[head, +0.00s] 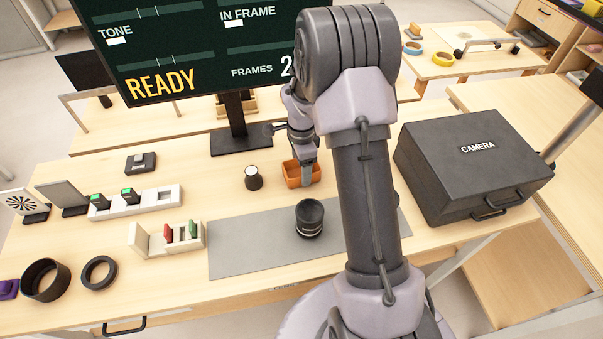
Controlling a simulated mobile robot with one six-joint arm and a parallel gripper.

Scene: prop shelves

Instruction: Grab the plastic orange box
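The orange plastic box (291,181) is a small open-topped bin on the wooden table, just behind the grey mat. My arm reaches over the table from the front, and my gripper (307,178) points down at the box's right side. The fingertips look to be at or inside the box's rim, and the arm hides part of the area to the right. I cannot tell whether the fingers touch the box or how far apart they are.
A black lens (310,218) stands on the grey mat (240,245). A small black cylinder (253,178) stands left of the box. A black camera case (470,165) is at right, a monitor (190,40) behind. Holders (135,202) and black rings (98,272) lie at left.

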